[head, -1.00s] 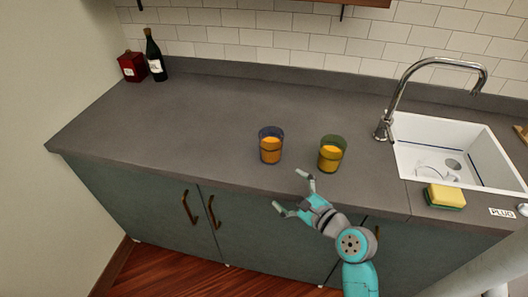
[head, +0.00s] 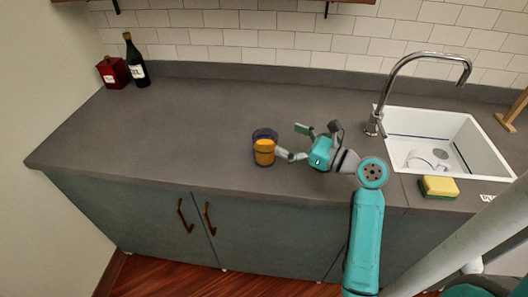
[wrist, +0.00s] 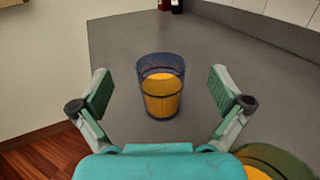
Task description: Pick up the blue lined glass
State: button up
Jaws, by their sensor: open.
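The blue lined glass (head: 264,148), with orange contents, stands upright on the grey counter. In the wrist view the blue lined glass (wrist: 161,87) is centred ahead, between the lines of the two fingers. My gripper (head: 291,140) is open and empty, pointing left in the head view, with one fingertip close to the glass's right side. I cannot tell whether they touch. In the wrist view my gripper (wrist: 162,92) has its fingers spread wider than the glass. A green-rimmed glass (wrist: 277,160) shows partly at the lower right, beside my gripper; in the head view my gripper hides it.
The counter (head: 170,130) is clear left of the blue glass. A dark bottle (head: 136,65) and a red bottle (head: 113,72) stand at the back left. A sink (head: 462,140) with a tap and a yellow-green sponge (head: 438,187) are to the right.

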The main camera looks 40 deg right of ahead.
aim_at(256, 135)
notch_tip(256, 135, down, 4)
jog(key=shift+r, duration=0.25)
jog(key=shift+x, duration=3.8)
jog(key=shift+f, duration=0.1)
jog(key=c, duration=1.7)
notch_tip(256, 135, up, 10)
